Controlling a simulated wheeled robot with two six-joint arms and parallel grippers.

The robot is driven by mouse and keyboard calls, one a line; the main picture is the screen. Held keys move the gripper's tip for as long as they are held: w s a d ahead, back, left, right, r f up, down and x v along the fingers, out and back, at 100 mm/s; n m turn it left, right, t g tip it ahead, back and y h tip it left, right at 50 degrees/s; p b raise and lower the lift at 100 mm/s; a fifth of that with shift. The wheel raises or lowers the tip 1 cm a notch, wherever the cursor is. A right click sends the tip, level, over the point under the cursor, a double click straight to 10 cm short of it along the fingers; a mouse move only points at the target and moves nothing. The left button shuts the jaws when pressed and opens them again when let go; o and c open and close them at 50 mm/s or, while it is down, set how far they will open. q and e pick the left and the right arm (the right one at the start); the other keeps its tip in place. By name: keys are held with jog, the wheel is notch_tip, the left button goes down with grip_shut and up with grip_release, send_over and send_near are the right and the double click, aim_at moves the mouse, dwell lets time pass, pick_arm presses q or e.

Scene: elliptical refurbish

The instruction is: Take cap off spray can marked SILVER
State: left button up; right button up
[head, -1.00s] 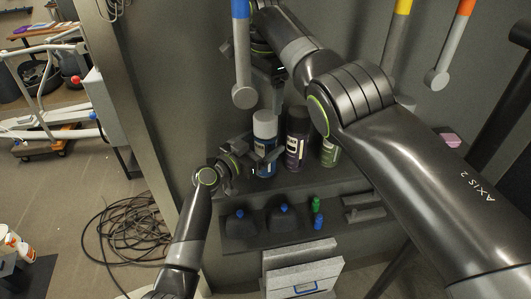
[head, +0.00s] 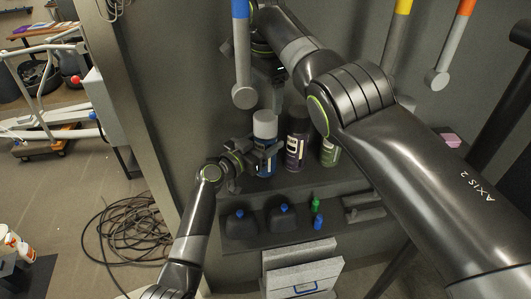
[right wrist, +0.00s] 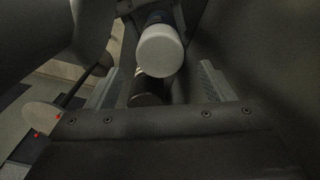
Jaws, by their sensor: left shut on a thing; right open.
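A spray can (head: 266,165) with a blue body and a pale grey-white cap (head: 265,125) stands upright on the shelf. Its lettering is too small to read. My left gripper (head: 263,148) is shut on this can, around its body below the cap. My right gripper (head: 270,97) is open above the cap, fingers pointing down, partly hidden by its own arm. In the right wrist view the round cap (right wrist: 160,50) shows beyond and between the open fingers (right wrist: 157,85), not gripped.
A dark can (head: 297,140) stands close to the right of the held can, and a green-labelled can (head: 330,153) beyond it, partly behind my right arm. Dark bottles with blue caps (head: 241,223) stand on the lower shelf (head: 275,240). A blue-topped post (head: 242,55) hangs nearby.

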aim_at(265, 115)
jog(key=shift+o, duration=0.7)
notch_tip(265, 115, up, 4)
jog(key=d+r+m+y, duration=0.1)
jog(key=d+m+y, duration=0.1)
jog(key=m, duration=0.2)
jog(key=shift+m, duration=0.3)
jog(key=f, duration=0.4)
jog(key=a+f, duration=0.1)
jog(key=f, duration=0.3)
jog(key=a+f, duration=0.1)
jog(key=f, duration=0.3)
jog(key=shift+f, duration=0.1)
jog(key=c, duration=1.2)
jog(key=shift+o, duration=0.2)
jog(key=shift+r, duration=0.3)
jog(key=shift+r, duration=0.85)
